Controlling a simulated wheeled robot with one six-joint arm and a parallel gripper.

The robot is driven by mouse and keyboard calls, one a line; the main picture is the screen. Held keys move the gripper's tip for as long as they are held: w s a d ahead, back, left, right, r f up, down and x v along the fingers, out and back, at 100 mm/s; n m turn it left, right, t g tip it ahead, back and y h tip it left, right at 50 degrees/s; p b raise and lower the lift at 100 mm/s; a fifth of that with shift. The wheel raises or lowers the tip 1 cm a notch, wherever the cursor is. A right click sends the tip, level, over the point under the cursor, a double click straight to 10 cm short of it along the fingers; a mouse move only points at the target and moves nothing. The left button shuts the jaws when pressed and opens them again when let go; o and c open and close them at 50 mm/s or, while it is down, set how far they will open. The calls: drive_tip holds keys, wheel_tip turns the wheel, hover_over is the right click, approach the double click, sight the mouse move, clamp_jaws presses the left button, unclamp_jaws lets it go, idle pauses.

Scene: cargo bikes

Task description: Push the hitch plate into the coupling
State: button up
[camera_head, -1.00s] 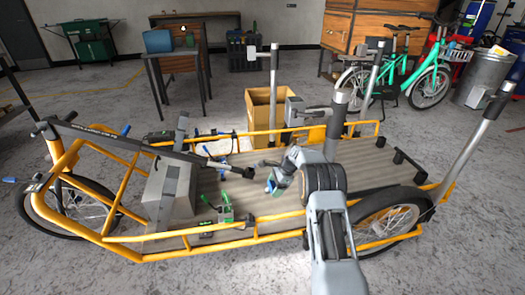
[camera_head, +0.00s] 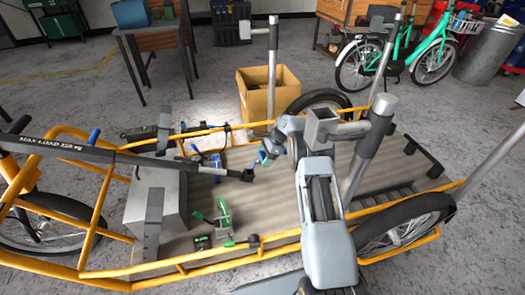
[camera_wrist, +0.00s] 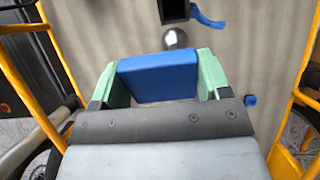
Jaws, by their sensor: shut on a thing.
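My gripper (camera_wrist: 163,85) is shut on a blue block (camera_wrist: 158,76), seemingly the hitch plate, between its pale green fingers. The gripper also shows in the head view (camera_head: 266,155), above the bike's ribbed deck. A silver ball (camera_wrist: 176,38) shows just beyond the block; how they join is hidden. A dark square socket (camera_wrist: 175,10), seemingly the coupling, lies past the ball, with a small gap visible between them. In the head view the black coupling end (camera_head: 248,174) of the long bar (camera_head: 90,153) is close to my gripper. Contact cannot be told there.
Yellow frame rails (camera_head: 200,262) border the deck. A grey metal box (camera_head: 165,200) and green-handled clamp (camera_head: 222,215) stand at the deck's left. Upright posts (camera_head: 365,150) rise near my arm. A cardboard box (camera_head: 268,92) stands behind the bike.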

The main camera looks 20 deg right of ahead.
sight(252, 175)
drive_tip(key=shift+w, duration=0.35)
drive_tip(key=shift+s, duration=0.1)
drive_tip(key=shift+f, duration=0.1)
drive_tip(key=shift+f, duration=0.1)
drive_tip(key=b+x, duration=0.3)
drive_tip(key=x, duration=0.1)
drive_tip(key=shift+a+p, duration=0.2)
drive_tip(key=shift+p, duration=0.2)
idle(1.2)
drive_tip(key=shift+b+x, duration=1.05)
drive_tip(key=shift+x, duration=1.4)
idle(0.4)
drive_tip(key=shift+a, duration=0.1)
